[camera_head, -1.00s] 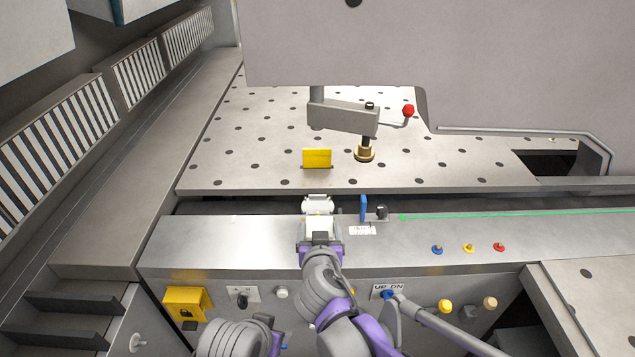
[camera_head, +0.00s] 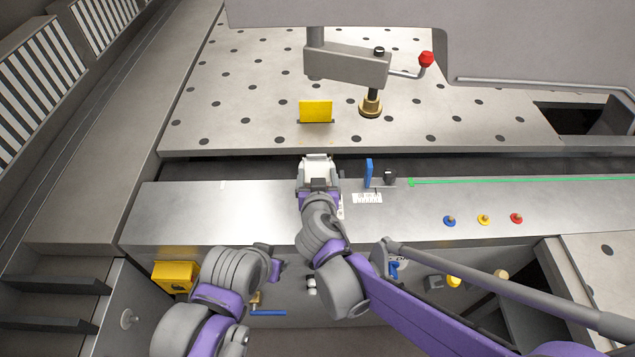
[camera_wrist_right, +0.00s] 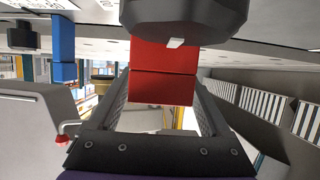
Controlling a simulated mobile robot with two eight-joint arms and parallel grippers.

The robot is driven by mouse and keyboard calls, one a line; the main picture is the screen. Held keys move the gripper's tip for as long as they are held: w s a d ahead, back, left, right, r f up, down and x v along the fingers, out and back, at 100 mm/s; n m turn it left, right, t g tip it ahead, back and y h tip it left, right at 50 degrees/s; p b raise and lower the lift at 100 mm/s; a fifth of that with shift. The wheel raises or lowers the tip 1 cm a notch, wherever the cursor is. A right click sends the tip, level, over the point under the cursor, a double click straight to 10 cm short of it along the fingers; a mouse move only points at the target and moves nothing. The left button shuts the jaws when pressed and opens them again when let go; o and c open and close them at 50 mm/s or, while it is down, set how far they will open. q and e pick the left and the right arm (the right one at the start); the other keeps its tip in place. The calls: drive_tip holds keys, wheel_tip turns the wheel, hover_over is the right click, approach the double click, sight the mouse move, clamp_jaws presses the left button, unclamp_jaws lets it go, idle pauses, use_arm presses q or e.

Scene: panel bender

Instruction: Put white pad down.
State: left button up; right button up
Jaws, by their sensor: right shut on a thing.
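The white pad (camera_head: 318,166) shows at the tip of my right gripper (camera_head: 318,179) in the head view, over the dark gap behind the front ledge (camera_head: 250,205). The right gripper is shut on it. In the right wrist view, a red block-like face (camera_wrist_right: 164,72) lies between the dark fingers of this gripper (camera_wrist_right: 165,92); I cannot tell whether it is part of the pad. The pad's underside and any contact below it are hidden. My left gripper (camera_head: 268,262) is low in front of the ledge; its fingers are unclear.
A blue upright tab (camera_head: 369,172) and a dark knob (camera_head: 389,178) stand just right of the pad. A yellow block (camera_head: 316,111) and a clamp post (camera_head: 371,104) stand behind on the perforated table (camera_head: 240,110). Coloured buttons (camera_head: 484,219) sit on the ledge's right.

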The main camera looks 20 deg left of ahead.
wheel_tip(320, 180, down, 4)
drive_tip(key=shift+w+r, duration=0.15)
drive_tip(key=shift+r, duration=0.1)
use_arm(q)
drive_tip(key=shift+f, duration=0.35)
use_arm(e)
drive_tip(key=shift+f, duration=0.1)
